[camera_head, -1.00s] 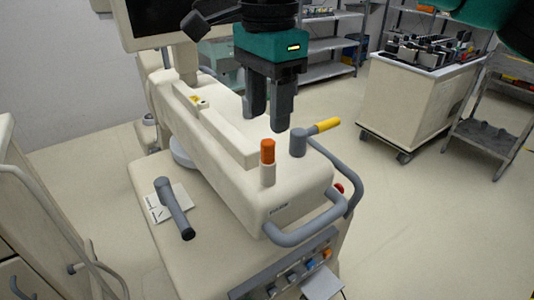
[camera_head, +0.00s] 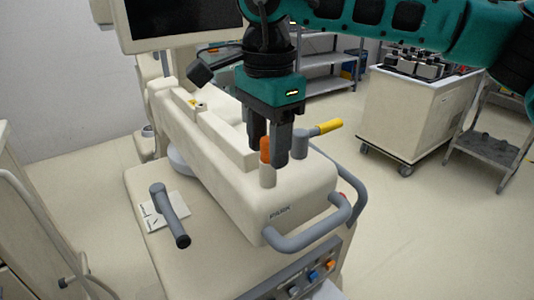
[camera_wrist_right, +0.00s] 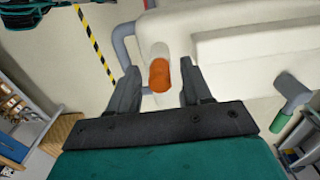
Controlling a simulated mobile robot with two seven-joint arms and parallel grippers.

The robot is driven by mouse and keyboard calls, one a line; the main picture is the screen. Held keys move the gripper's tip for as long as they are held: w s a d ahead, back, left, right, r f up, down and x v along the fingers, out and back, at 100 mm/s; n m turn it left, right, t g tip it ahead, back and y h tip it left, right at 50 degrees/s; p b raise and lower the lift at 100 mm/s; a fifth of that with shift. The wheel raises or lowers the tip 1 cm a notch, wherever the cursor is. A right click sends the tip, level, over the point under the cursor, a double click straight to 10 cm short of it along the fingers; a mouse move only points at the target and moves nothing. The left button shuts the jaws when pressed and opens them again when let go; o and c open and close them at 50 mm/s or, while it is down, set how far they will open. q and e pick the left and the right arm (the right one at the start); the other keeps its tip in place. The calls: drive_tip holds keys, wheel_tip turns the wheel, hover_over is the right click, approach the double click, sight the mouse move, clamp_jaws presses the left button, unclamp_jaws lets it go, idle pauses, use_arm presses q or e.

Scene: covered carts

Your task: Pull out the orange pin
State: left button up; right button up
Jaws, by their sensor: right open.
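The orange pin (camera_head: 265,150) stands upright in a pale collar on top of the cream cart housing (camera_head: 290,198). My right gripper (camera_head: 269,153) is open and points down, its two dark fingers on either side of the pin's orange top in the head view. The right wrist view shows the pin (camera_wrist_right: 159,75) between the spread fingertips (camera_wrist_right: 158,85), with gaps on both sides. Contact with the pin does not show. My left gripper is not in view.
A grey handle (camera_head: 310,235) wraps the housing's front. A grey lever (camera_head: 170,215) is at the left. A monitor (camera_head: 180,18) and another cart (camera_head: 410,115) stand behind.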

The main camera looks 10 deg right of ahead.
sight(268, 139)
idle(0.8)
clamp_jaws()
drive_tip(key=shift+r, duration=0.15)
idle(0.4)
drive_tip(key=shift+r+p, duration=1.15)
drive_tip(key=shift+r, duration=0.35)
drive_tip(key=shift+r+p, duration=0.9)
drive_tip(key=shift+r, duration=0.5)
